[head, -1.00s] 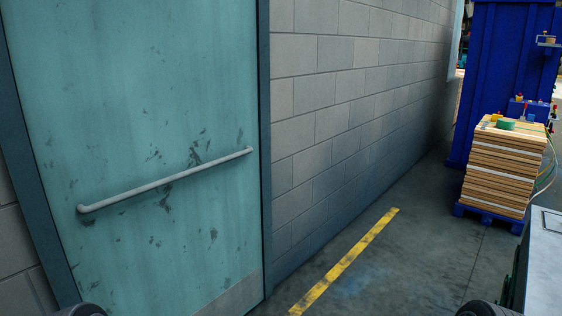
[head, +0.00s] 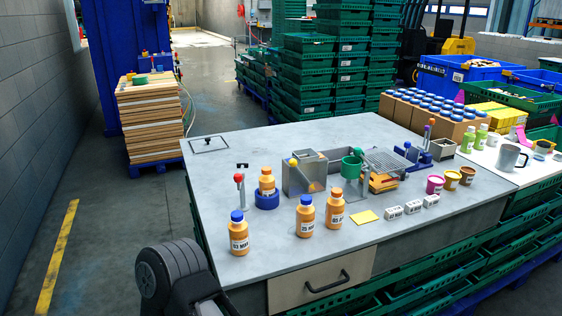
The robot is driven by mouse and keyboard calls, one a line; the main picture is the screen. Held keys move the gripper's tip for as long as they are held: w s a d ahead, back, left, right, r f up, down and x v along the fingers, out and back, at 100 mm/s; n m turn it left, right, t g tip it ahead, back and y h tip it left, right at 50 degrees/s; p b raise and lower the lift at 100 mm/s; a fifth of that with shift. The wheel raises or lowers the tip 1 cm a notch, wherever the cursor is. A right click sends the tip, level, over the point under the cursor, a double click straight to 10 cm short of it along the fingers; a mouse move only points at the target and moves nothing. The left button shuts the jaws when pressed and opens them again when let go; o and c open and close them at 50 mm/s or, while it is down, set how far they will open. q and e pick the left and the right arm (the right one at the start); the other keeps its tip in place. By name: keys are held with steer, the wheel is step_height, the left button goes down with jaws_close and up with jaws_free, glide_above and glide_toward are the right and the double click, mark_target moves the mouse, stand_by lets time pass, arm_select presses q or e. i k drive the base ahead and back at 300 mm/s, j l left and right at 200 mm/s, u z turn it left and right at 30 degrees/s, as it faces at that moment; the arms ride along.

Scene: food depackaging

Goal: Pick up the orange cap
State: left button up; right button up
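Several orange bottles stand on the grey worktable (head: 225,150). One bottle (head: 335,212) at the right of the group has an orange cap (head: 336,192) on it. A second orange-topped bottle (head: 267,184) sits in a blue ring holder (head: 267,200), with an orange cap (head: 267,170). Two other bottles, one at the front left (head: 238,238) and one in the middle (head: 305,219), have blue caps. No loose orange cap is distinguishable. Part of my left arm shows at the bottom, left of the table's front corner. Neither gripper is in view.
A red-knobbed lever (head: 239,178) stands behind the left bottles.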

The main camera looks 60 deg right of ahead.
mark_target(266, 170)
steer(key=z, duration=2.15)
steer(key=i+l, duration=0.15)
steer(key=l, duration=0.3)
steer(key=i+l+u, duration=0.1)
steer(key=l, duration=0.3)
steer(key=i+l, duration=0.1)
steer(key=l, duration=0.35)
steer(key=i+l+u, duration=0.1)
steer(key=l, duration=0.35)
steer(key=i+l, duration=0.1)
steer(key=l, duration=0.35)
steer(key=i+l, duration=0.1)
steer(key=l, duration=0.35)
steer(key=u, duration=0.05)
